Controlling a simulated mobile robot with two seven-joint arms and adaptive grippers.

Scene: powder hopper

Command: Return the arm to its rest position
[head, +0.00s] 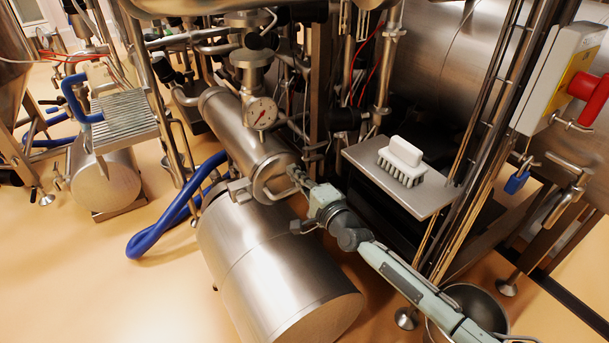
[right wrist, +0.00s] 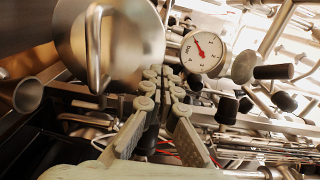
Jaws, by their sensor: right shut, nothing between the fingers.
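My right arm comes in from the lower right in the head view. Its gripper (head: 296,174) is shut and empty, close to the front end of the slanted steel cylinder (head: 240,135). Whether the fingertips touch the cylinder cannot be told. In the right wrist view, the shut fingers (right wrist: 163,75) point away from the camera, beside a round steel end with a bar handle (right wrist: 95,50). My left gripper is not in view.
A pressure gauge (head: 262,113) sits on the cylinder, above a large steel drum (head: 275,265). A white brush (head: 402,160) stands on a metal shelf (head: 432,200) right of the arm. A steel bowl (head: 470,297) lies low right. Open floor shows lower left.

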